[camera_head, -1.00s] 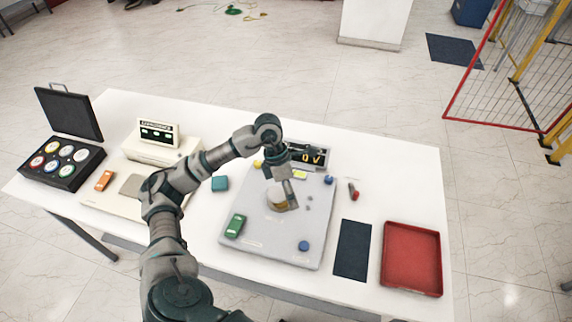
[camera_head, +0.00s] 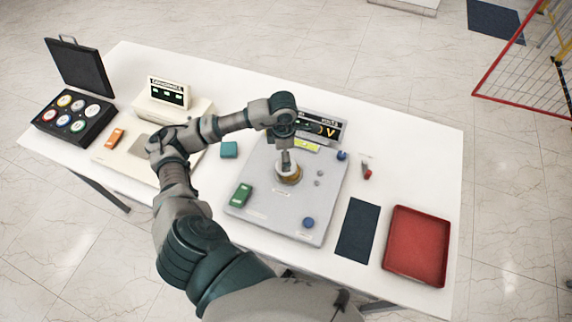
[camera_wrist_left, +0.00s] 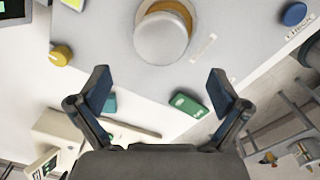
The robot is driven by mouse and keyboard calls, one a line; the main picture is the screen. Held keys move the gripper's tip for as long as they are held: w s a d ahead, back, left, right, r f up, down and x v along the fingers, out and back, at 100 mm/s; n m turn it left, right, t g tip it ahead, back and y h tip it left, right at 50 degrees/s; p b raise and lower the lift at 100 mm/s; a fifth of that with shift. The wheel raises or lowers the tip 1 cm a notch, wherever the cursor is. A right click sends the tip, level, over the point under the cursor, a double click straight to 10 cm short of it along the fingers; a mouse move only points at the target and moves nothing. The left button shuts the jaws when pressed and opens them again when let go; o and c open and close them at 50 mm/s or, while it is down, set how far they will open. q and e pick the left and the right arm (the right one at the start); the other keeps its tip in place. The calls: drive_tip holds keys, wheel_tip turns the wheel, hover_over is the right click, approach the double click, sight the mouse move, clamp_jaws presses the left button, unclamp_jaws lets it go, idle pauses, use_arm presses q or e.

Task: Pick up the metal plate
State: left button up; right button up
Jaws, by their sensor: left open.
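A round silver metal plate (camera_wrist_left: 162,38) sits on top of a brass-coloured round base (camera_wrist_left: 172,12) in the left wrist view. In the head view the brass-coloured base (camera_head: 287,179) stands on the grey panel (camera_head: 262,200), and my gripper partly hides the plate. My left gripper (camera_head: 288,162) is over this spot, pointing down. In the left wrist view my left gripper (camera_wrist_left: 158,88) has its fingers spread and empty, with the plate beyond the fingertips. My right gripper is not in view.
The panel carries a green block (camera_head: 240,194), blue knob (camera_head: 308,222) and a voltage display (camera_head: 322,126). Left are a beige device (camera_head: 130,155) with an orange block (camera_head: 115,137) and an open black case (camera_head: 70,125). A dark mat (camera_head: 356,230) and red tray (camera_head: 416,245) lie right.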

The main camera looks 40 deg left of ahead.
sight(278, 165)
use_arm(q)
drive_tip(key=shift+a+f, duration=0.2)
drive_tip(key=shift+f, duration=0.5)
drive_tip(key=f, duration=0.1)
drive_tip(key=d+f+p, duration=0.1)
drive_tip(key=f, duration=0.2)
drive_tip(key=shift+w+d+f, duration=0.15)
drive_tip(key=shift+w+d, duration=0.15)
drive_tip(key=shift+a+f, duration=0.1)
drive_tip(key=shift+a, duration=0.45)
drive_tip(key=c, duration=1.3)
drive_tip(key=shift+d, duration=0.1)
drive_tip(key=shift+c, duration=0.7)
drive_tip(key=shift+d, duration=0.15)
